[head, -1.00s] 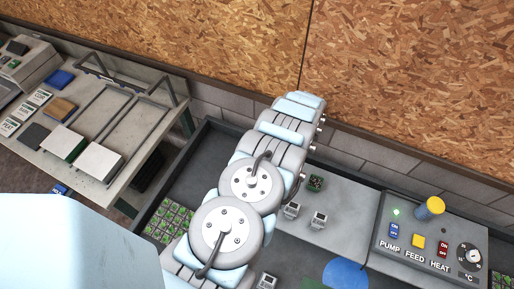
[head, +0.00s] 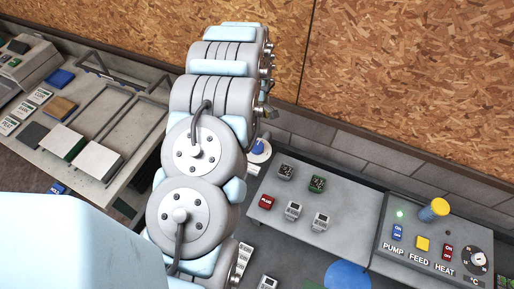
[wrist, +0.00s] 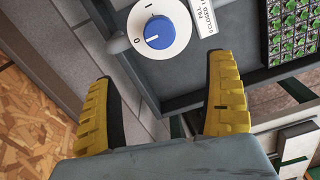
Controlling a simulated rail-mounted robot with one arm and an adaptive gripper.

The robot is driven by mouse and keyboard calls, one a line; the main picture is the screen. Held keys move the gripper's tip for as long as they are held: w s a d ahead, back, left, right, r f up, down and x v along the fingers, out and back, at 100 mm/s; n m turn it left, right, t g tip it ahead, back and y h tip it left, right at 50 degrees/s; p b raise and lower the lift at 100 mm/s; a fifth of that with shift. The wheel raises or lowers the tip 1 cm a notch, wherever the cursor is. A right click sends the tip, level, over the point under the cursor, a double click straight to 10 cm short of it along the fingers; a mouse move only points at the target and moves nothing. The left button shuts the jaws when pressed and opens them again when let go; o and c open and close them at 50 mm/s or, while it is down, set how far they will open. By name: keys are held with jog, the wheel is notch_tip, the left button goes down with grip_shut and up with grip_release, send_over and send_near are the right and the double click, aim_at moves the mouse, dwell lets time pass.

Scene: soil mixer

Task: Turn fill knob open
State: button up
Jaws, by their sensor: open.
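The fill knob (wrist: 159,32) is a round blue knob on a white dial marked 0 and I, with a printed label (wrist: 205,17) beside it. Its pale pointer line appears turned toward the 0. My gripper (wrist: 162,70) is open and empty. Its two yellow fingers are spread wide, below the knob in the wrist view and apart from it. In the head view the knob (head: 258,147) shows just right of my arm, at the back edge of the bench. There my arm hides most of the gripper.
A grey wall runs along the bench's back. A red plug block (head: 266,202) and several small blocks sit on the bench. A control panel (head: 440,242) with switches and a yellow-topped post (head: 434,210) is at the right.

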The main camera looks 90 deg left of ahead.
aim_at(256, 145)
jog(key=shift+f+p, duration=1.3)
jog(key=shift+f, duration=6.5)
jog(key=shift+f, duration=0.1)
jog(key=c, duration=1.2)
